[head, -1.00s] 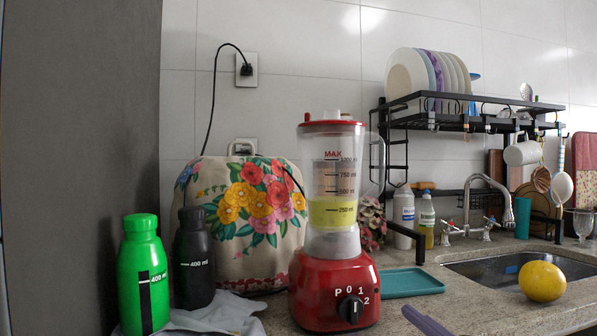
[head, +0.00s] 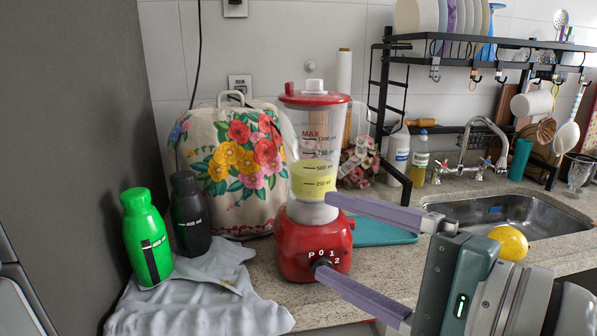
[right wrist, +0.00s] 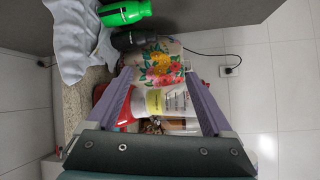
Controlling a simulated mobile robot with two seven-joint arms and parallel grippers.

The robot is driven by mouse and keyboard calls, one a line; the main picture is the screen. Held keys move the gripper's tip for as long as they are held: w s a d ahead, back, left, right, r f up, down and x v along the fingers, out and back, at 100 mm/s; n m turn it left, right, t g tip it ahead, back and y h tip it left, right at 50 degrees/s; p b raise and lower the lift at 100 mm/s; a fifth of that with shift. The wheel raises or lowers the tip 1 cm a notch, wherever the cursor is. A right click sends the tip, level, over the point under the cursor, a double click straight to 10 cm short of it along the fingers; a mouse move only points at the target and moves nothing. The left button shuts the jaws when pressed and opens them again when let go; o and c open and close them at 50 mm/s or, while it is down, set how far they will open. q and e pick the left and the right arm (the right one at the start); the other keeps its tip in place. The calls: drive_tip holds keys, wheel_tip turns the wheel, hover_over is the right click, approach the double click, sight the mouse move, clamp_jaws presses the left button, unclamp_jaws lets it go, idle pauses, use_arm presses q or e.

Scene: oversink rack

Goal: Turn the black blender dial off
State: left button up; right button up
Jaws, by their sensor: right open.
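The red blender (head: 300,240) stands upright on the counter with yellow-green liquid in its clear jug. My right gripper (head: 321,236) is open, with one purple finger by the jug's foot and the other at the dial. I cannot tell whether that finger touches the dial. In the right wrist view, the blender (right wrist: 126,108) lies between the spread fingers; the dial is not discernible there. My left gripper is not in view.
A green bottle (head: 146,240) and a dark bottle (head: 190,215) stand left of the blender near a grey cloth (head: 205,295). A flowered cover (head: 235,170) is behind. A teal tray (head: 385,232), sink (head: 500,208) and yellow fruit (head: 510,242) lie to the right.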

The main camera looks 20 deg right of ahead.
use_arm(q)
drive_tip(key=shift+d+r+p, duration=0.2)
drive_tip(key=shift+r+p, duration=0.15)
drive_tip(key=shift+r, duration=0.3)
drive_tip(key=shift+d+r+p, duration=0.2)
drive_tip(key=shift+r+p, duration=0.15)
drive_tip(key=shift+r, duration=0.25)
use_arm(e)
drive_tip(key=shift+s+a+r+n+g+y, duration=0.1)
drive_tip(key=shift+s+r+n+g+y, duration=0.3)
drive_tip(key=shift+s+r+n, duration=0.5)
drive_tip(key=shift+w+f, duration=0.1)
drive_tip(key=shift+w, duration=0.1)
drive_tip(key=s+a+f+n+g+h, duration=0.1)
drive_tip(key=s+f+n+g+h, duration=0.2)
drive_tip(key=s+f+n+g, duration=0.7)
drive_tip(key=s+d+r+n+h+p, duration=0.2)
drive_tip(key=s+d+r+n+h, duration=0.1)
drive_tip(key=s+d+n+h, duration=0.35)
use_arm(q)
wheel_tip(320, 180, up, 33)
drive_tip(key=p, duration=3.1)
use_arm(e)
wheel_tip(320, 180, up, 31)
drive_tip(key=s+y, duration=0.1)
drive_tip(key=shift+s+f+m+g+y, duration=0.15)
drive_tip(key=shift+s+m+g+y, duration=0.05)
drive_tip(key=shift+m+g+y, duration=0.15)
